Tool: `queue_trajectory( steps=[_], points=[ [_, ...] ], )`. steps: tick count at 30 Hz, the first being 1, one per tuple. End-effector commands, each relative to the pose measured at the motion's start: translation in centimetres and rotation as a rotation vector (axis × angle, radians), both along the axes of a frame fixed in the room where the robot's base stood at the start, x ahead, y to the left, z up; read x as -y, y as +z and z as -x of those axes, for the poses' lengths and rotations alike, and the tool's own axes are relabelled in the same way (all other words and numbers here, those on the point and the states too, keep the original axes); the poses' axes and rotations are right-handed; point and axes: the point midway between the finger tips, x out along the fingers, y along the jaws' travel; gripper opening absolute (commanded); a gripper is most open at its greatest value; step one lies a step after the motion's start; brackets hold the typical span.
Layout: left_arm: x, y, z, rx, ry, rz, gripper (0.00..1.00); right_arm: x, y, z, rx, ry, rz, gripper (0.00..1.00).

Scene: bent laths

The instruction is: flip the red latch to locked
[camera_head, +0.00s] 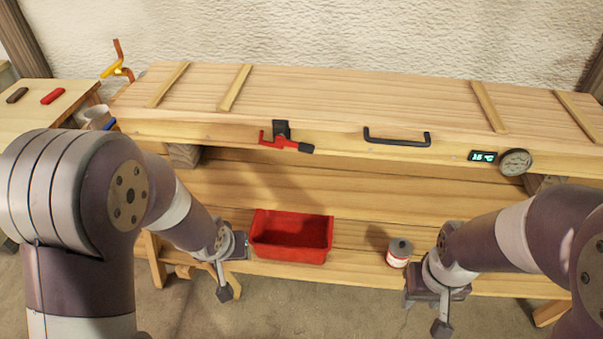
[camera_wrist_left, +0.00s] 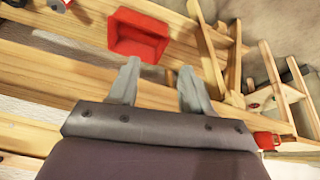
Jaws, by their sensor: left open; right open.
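The red latch (camera_head: 285,142) is on the front edge of the long wooden box, left of its middle. Its red lever lies roughly level, with a black grip at the right end and a black bracket (camera_head: 281,129) above. My left gripper (camera_head: 232,276) is low at the left, below the latch and beside the red bin; it is open and empty. Its two fingers show apart in the left wrist view (camera_wrist_left: 155,85). My right gripper (camera_head: 428,310) is low at the right, far from the latch, and open; its fingertips show only partly.
A red bin (camera_head: 291,257) and a small can (camera_head: 399,252) stand on the lower shelf. A black handle (camera_head: 397,142), a display (camera_head: 482,156) and a round dial (camera_head: 515,162) are along the box front. A side table (camera_head: 28,116) is at the left. The space before the latch is clear.

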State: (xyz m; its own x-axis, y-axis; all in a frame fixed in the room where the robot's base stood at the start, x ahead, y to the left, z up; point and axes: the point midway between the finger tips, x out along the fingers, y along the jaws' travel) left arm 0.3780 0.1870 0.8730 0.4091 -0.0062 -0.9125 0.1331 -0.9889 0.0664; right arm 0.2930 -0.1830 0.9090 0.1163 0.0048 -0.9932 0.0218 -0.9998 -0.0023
Motion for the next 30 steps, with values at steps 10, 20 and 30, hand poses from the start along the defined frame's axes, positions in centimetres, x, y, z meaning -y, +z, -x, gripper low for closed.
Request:
queue_trajectory(
  steps=[10,20,30],
  points=[
    [7.6,7.6,-13.2,0.689,0.342,1.05,0.49,0.0,-3.5,-0.1,0.004,0.0,0.0,0.43],
    [9.6,8.7,-16.8,0.672,0.397,1.202,0.49,0.0,-3.6,-0.1,0.004,0.0,0.0,0.43],
    [12.5,8.2,-23.5,0.674,0.4,1.199,0.49,0.0,-3.6,-0.1,0.003,0.0,0.0,0.43]
  ],
)
